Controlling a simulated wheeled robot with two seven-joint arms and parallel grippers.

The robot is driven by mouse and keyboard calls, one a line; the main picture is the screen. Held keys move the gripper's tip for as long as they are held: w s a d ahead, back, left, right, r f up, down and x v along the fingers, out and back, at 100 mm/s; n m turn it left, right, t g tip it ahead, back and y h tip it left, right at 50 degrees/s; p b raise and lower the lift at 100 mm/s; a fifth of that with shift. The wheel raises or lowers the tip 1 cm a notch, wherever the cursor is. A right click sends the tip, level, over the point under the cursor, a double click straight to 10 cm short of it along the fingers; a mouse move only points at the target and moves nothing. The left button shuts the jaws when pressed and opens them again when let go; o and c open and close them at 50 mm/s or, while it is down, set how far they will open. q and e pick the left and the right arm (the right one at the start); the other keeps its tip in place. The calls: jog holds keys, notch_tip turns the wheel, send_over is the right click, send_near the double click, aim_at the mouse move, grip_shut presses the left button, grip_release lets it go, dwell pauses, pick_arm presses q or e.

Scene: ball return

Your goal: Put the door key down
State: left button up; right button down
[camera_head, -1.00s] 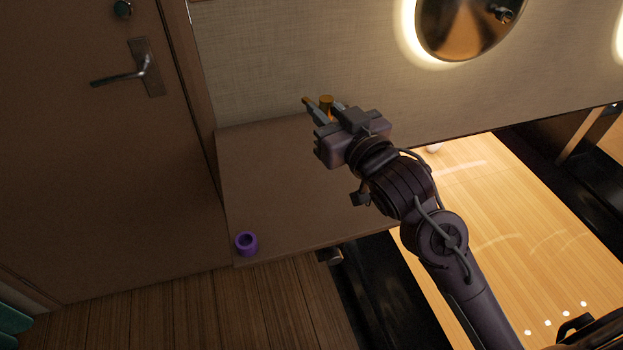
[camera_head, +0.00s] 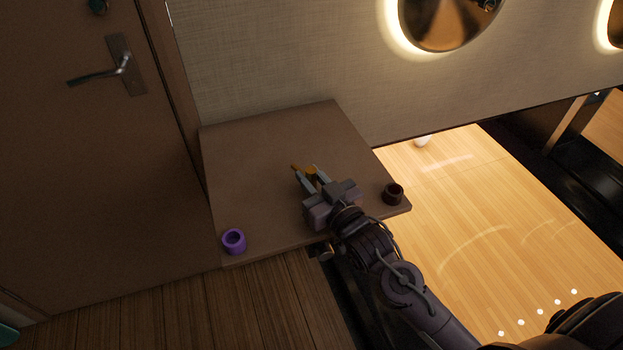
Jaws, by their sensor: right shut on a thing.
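The door key (camera_head: 311,170) is a small brass-coloured piece between the fingers of my right gripper (camera_head: 307,176). The right gripper is shut on it, over the middle of the brown table top (camera_head: 250,165). The fingers and the gripper body hide part of the key. I cannot tell whether the key touches the table. My left gripper is not in view.
A purple ring-shaped object (camera_head: 233,241) sits at the table's front left corner. A dark brown ring-shaped object (camera_head: 393,194) sits near its right corner. A closed door (camera_head: 100,150) with a lever handle (camera_head: 110,72) stands at left. The table's back half is clear.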

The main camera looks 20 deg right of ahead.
jog(key=shift+f, duration=0.1)
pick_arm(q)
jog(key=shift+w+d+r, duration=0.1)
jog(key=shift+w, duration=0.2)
pick_arm(e)
jog(key=shift+f, duration=0.1)
jog(key=c, duration=1.3)
grip_release()
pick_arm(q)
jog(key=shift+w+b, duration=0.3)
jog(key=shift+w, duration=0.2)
pick_arm(e)
jog(key=shift+v, duration=6)
